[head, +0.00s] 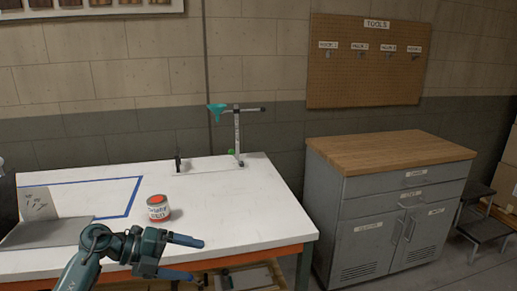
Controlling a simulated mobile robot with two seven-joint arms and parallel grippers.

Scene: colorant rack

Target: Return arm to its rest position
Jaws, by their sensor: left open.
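My left gripper (190,257) is in the head view at the lower left, with its arm coming in from the bottom left. Its two fingers are spread apart and nothing is between them. It is at the front edge of the white table (240,215), in front of a small paint can (158,207) with a red top and a label. The can stands upright on the table, apart from the gripper. My right gripper is not in view.
A stand with a teal funnel (218,112) is at the table's back. A blue tape outline (132,198) and a grey board (45,232) are at left. A grey cabinet (385,220) with a wooden top stands at right, below a pegboard (365,75). The table's right part is clear.

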